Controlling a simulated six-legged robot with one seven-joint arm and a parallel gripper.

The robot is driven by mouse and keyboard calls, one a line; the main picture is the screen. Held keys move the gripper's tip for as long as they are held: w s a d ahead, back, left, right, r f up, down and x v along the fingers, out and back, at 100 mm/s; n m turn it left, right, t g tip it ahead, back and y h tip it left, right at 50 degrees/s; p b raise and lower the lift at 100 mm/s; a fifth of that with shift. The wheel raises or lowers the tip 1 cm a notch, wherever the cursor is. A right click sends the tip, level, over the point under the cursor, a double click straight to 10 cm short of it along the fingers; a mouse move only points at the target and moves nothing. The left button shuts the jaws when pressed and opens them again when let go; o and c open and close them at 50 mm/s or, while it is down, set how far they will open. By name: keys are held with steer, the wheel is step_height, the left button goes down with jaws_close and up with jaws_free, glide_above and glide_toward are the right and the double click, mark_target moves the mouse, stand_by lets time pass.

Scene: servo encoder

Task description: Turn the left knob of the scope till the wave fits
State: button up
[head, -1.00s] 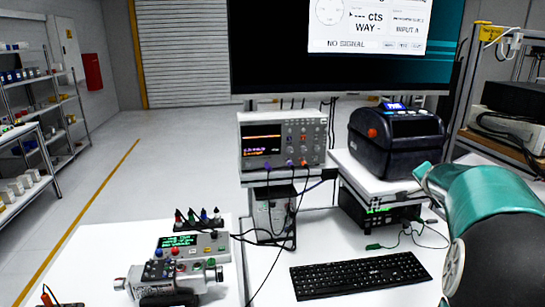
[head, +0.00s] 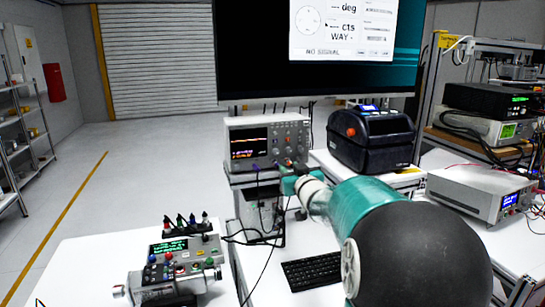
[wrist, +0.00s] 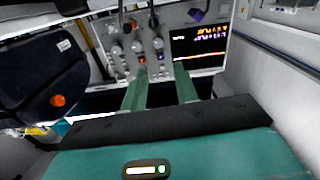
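The scope (head: 265,143) is a light grey box on a raised shelf. Its lit screen (head: 249,143) is on the left and its knobs (head: 288,140) are on the right. In the wrist view the scope appears turned over, with its screen (wrist: 200,45) at right and knobs (wrist: 137,47) at left. My gripper (head: 288,172) is just below and in front of the scope's lower right face. In the wrist view my gripper (wrist: 160,74) has two green fingers apart with nothing between them. They point at the panel. I cannot tell which knob is the left one.
A dark printer (head: 370,138) with an orange button stands right of the scope. Cables hang below the scope's front. A large monitor (head: 225,80) rises behind. A keyboard (head: 310,271) lies on the bench, and a grey control box (head: 175,270) stands at lower left.

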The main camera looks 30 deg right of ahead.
mark_target(276, 152)
steer(key=x, duration=1.2)
steer(key=shift+d, duration=0.15)
jaws_close()
steer(key=shift+n, duration=0.4)
steer(key=n, duration=0.3)
steer(key=shift+n, duration=1)
